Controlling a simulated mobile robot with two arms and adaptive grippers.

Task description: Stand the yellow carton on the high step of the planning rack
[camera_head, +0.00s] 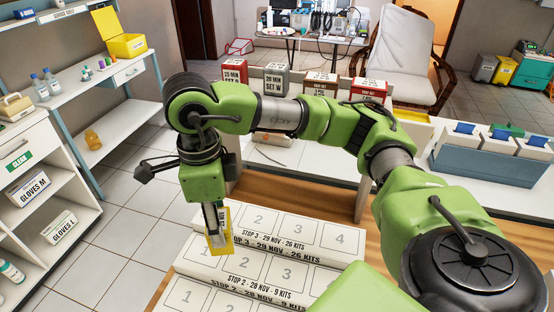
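The yellow carton (219,244) is upright at the left end of the planning rack (275,240), over the slot 1 place of the high step, which is marked "STOP 3". My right gripper (214,224) points down and is shut on the carton, its fingers covering part of it. I cannot tell whether the carton's base touches the step. The lower steps carry numbered slots and a "STOP 2" label. My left gripper is not in view.
Behind the rack, a white table holds several red and grey set boxes (320,87) and a blue bin (480,172) at right. White shelves with glove boxes (28,187) stand at left. The rack's visible numbered slots are empty.

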